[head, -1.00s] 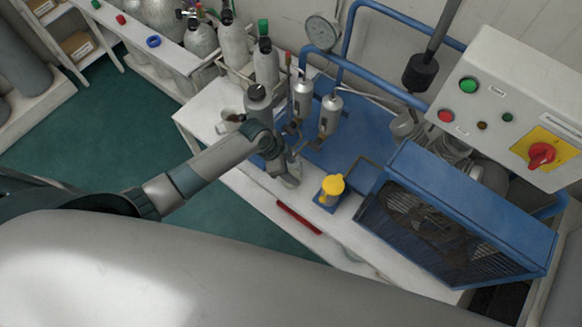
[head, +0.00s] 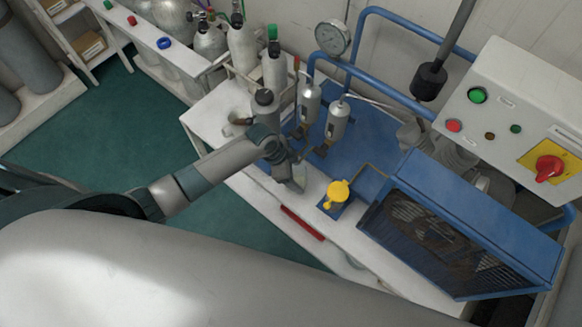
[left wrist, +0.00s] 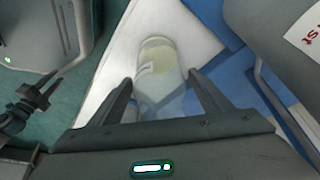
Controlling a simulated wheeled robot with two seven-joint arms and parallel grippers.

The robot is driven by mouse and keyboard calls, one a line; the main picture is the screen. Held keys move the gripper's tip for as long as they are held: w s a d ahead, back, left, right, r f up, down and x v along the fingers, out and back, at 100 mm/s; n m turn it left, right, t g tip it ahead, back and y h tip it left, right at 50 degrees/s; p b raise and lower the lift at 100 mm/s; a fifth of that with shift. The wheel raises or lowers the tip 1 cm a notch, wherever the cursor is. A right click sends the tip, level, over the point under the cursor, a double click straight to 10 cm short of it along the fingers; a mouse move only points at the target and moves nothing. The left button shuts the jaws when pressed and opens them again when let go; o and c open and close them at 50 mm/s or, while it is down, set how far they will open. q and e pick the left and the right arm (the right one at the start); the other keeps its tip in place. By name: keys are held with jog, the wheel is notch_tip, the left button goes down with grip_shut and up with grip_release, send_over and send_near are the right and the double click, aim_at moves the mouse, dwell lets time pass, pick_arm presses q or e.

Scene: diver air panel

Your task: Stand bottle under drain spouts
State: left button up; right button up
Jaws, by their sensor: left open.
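A clear bottle (left wrist: 157,62) with a pale label stands on the white bench top in the left wrist view. My left gripper (left wrist: 160,80) is open, with one finger on each side of the bottle's near part; I cannot tell whether they touch it. In the head view my left gripper (head: 294,184) is low over the bench beside the blue panel, and it largely hides the bottle. Two silver separators (head: 309,102) (head: 337,120) with drain spouts (head: 322,150) at their lower ends stand just behind it. My right gripper is not in view.
A yellow-topped item (head: 338,192) sits on the bench (head: 262,205) right of my gripper, with a red bar (head: 302,223) on the front edge. A blue caged compressor (head: 450,225) fills the right. Grey cylinders (head: 242,48) stand behind left.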

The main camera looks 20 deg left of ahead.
pick_arm(q)
jog(key=shift+a+r, duration=0.25)
jog(key=shift+r, duration=0.25)
jog(key=v, duration=1.1)
jog(key=shift+s+b, duration=0.15)
jog(key=shift+b, duration=0.15)
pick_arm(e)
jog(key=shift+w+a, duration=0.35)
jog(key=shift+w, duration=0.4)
pick_arm(q)
jog(key=shift+c, duration=0.4)
